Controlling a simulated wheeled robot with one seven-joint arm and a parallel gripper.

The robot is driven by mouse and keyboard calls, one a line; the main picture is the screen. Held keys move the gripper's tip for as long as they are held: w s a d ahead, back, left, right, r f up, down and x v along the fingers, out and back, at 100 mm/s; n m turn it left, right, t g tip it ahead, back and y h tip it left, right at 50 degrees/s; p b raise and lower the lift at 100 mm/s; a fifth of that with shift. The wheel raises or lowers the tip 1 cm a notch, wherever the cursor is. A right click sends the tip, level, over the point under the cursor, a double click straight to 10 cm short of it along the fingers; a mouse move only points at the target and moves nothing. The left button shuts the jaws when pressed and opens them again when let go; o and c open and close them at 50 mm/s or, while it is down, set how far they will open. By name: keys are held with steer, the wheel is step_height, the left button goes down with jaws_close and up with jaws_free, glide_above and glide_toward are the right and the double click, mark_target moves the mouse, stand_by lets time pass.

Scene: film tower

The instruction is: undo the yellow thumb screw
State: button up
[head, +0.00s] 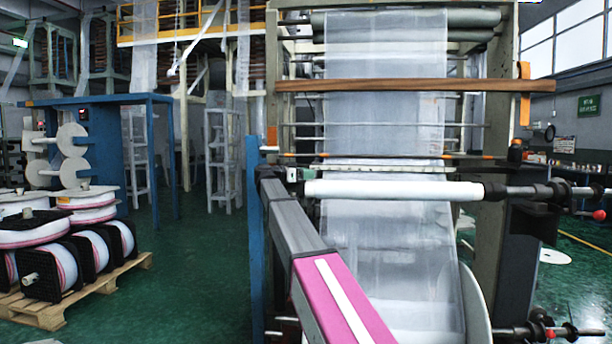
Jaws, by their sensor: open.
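I cannot make out a yellow thumb screw in the head view. My gripper is not in view. The film machine (497,150) fills the right half, with a sheet of clear film (385,130) hanging down its middle. A white roller (390,190) crosses the film on a dark shaft (525,191). A red knob (599,215) sits near the right edge, below the shaft. A large bar, grey at its far end and pink with a white stripe nearer, crosses the lower middle and hides part of the machine.
A wooden pallet (125,268) with several film reels (95,250) stands at the lower left. A blue frame (108,100) stands behind it. A blue post (256,240) rises left of the machine. The green floor (190,285) between pallet and post is clear.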

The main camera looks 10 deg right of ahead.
steer(key=c, duration=0.9)
steer(key=shift+n+t, duration=0.3)
steer(key=shift+t, duration=0.2)
steer(key=n+t+y, duration=0.1)
steer(key=n+t, duration=0.1)
steer(key=t, duration=0.1)
steer(key=shift+y, duration=0.4)
steer(key=n+t+y, duration=0.1)
steer(key=t, duration=0.1)
steer(key=n+t+y, duration=0.3)
steer(key=n+t, duration=0.1)
steer(key=shift+w+a, duration=0.2)
steer(key=shift+w, duration=0.15)
steer(key=shift+w+a+n+t+y, duration=0.15)
steer(key=shift+n+t+y, duration=0.6)
steer(key=shift+y, duration=0.6)
steer(key=shift+w+a+n+t+y, duration=0.15)
steer(key=shift+n+t+y, duration=0.3)
steer(key=shift+n+y, duration=0.75)
steer(key=shift+a+n+t+y, duration=0.15)
steer(key=shift+n+t+y, duration=0.55)
steer(key=shift+y, duration=0.75)
steer(key=shift+a+n+y, duration=0.15)
steer(key=shift+n+y, duration=0.4)
steer(key=shift+y, duration=0.25)
